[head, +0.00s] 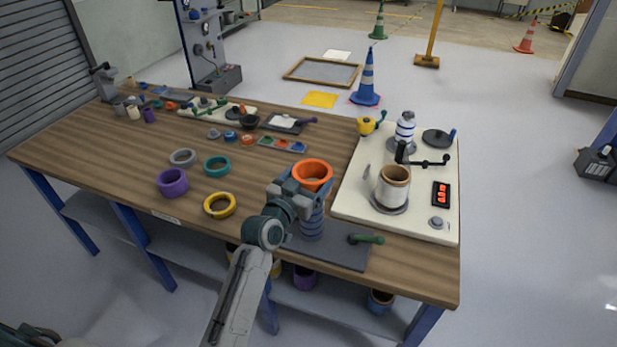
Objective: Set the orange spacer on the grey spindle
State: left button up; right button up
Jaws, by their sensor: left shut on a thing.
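The orange spacer (313,168) is a wide ring, held roughly level near the table's front edge. My left gripper (300,185) is shut on its near left side. Directly below it in the picture, a blue-grey ribbed upright (312,222) stands on a dark grey base plate (335,254) with a green lever; this looks like the grey spindle. The spacer and gripper hide the upright's top, so I cannot tell whether the ring is around it or above it. My right gripper is not in view.
Loose rings lie to the left: purple (172,182), yellow (220,205), teal (217,166) and grey (183,157). A cream panel (350,200) at right carries a white-brown roller (393,186) and a blue-white roller (404,128). The wooden tabletop (120,170) is bare around the rings.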

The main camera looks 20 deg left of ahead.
pick_arm(q)
notch_tip(320, 180, down, 2)
jog(key=shift+a+f+b, duration=0.1)
jog(key=shift+b, duration=0.65)
jog(key=b, duration=0.5)
send_over(305, 230)
jog(key=x, duration=0.2)
notch_tip(305, 230, down, 6)
jog(key=shift+s+r, duration=0.1)
jog(key=shift+s, duration=0.1)
pick_arm(e)
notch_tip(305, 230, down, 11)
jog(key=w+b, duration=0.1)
jog(key=b, duration=0.4)
pick_arm(q)
jog(key=shift+f+b, duration=1.25)
jog(key=shift+f, duration=2.7)
jog(key=shift+f+b, duration=1.05)
jog(key=shift+f, duration=0.1)
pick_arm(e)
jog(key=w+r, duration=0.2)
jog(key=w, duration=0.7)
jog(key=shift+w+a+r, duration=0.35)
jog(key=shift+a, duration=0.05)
pick_arm(q)
jog(key=o, duration=1)
